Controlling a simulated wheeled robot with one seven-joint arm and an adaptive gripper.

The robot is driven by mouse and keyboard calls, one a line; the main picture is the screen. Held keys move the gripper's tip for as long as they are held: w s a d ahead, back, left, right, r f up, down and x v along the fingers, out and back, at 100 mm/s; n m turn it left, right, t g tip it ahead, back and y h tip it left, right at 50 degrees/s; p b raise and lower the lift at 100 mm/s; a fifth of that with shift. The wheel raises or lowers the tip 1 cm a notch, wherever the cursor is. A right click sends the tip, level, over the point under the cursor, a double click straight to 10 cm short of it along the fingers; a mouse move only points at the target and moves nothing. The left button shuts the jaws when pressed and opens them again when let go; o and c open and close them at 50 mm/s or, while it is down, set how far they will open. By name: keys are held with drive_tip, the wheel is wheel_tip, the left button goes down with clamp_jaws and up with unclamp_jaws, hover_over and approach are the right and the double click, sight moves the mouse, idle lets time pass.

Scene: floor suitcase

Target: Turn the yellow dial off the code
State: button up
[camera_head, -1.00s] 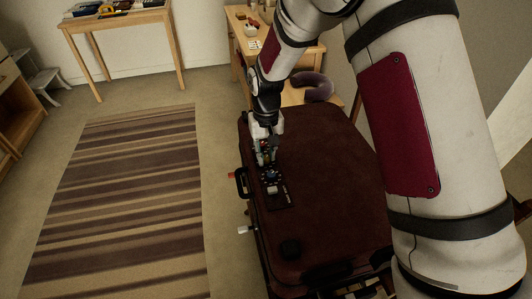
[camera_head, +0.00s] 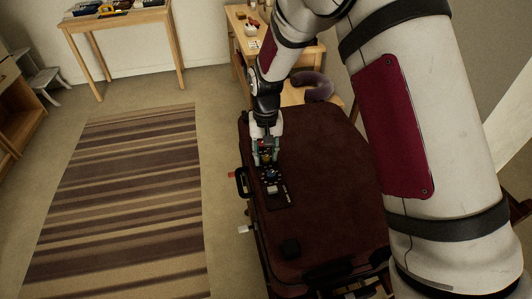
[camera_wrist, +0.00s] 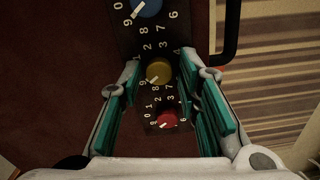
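The dark red suitcase (camera_head: 330,190) lies flat on the floor, with a black dial panel (camera_head: 278,197) near its left edge. In the wrist view the panel carries a blue dial (camera_wrist: 147,6), the yellow dial (camera_wrist: 159,71) and a red dial (camera_wrist: 167,119), ringed by white digits. The yellow dial's white pointer line points to the lower left. My gripper (camera_wrist: 163,88) is open, its green-padded fingers on either side of the yellow and red dials, with a gap to the yellow dial. In the head view my gripper (camera_head: 266,158) hangs over the far end of the panel.
A black handle (camera_head: 241,183) and a red piece (camera_head: 231,174) stick out of the suitcase's left side, with a white piece (camera_head: 244,229) nearer. A striped rug (camera_head: 125,200) lies to the left. A wooden desk with a purple neck pillow (camera_head: 314,87) is behind.

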sight(266, 157)
drive_tip(key=shift+r, duration=0.1)
wheel_tip(266, 157, up, 12)
idle(0.7)
